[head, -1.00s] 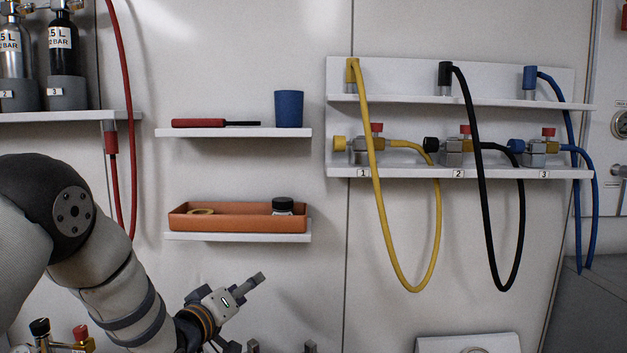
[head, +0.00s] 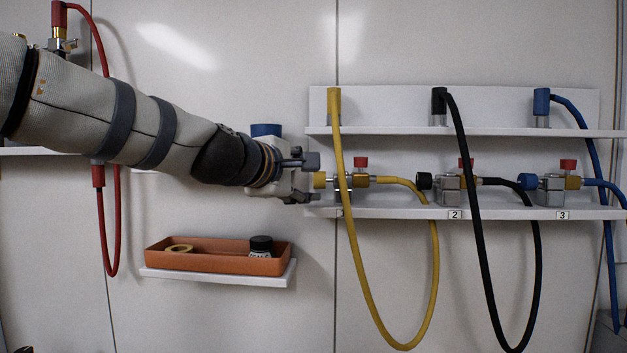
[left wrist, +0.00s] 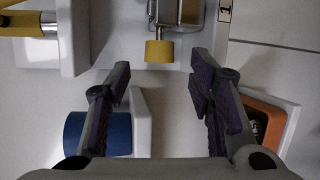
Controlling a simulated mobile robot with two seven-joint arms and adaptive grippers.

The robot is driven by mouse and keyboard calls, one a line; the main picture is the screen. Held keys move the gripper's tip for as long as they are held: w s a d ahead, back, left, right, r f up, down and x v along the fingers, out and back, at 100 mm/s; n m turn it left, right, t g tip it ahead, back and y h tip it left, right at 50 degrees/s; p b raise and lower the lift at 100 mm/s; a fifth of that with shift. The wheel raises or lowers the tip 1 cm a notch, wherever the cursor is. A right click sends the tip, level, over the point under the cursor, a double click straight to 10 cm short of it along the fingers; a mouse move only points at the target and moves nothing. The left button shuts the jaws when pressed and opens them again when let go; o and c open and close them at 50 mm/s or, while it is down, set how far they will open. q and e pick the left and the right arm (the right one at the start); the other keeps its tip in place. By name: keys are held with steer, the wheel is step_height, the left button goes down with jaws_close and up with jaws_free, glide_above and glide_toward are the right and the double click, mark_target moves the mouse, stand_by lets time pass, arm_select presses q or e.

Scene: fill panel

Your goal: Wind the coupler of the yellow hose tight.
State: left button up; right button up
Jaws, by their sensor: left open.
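The yellow hose (head: 350,235) hangs in a loop from its upright yellow end (head: 334,102) on the upper shelf to the right side of valve 1 (head: 359,180). That upright end, with a metal stub, also shows in the left wrist view (left wrist: 28,24). A yellow round knob or coupler (head: 319,180) points left from valve 1; it also shows in the left wrist view (left wrist: 159,51). My left gripper (head: 308,180) is open and empty just left of this knob, with the knob ahead of and roughly between its fingertips. Whether any coupler is tight cannot be told. My right gripper is not in view.
Black (head: 485,230) and blue (head: 570,110) hoses hang to the right at valves 2 and 3. A blue cup (head: 266,130) stands partly behind my left gripper. An orange tray (head: 215,262) is below it. The panel shelves (head: 390,213) border the knob above and below.

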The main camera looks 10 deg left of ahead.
mark_target(320, 180)
arm_select(q)
steer(key=x, duration=0.4)
steer(key=shift+w, duration=0.3)
steer(key=shift+c, duration=0.3)
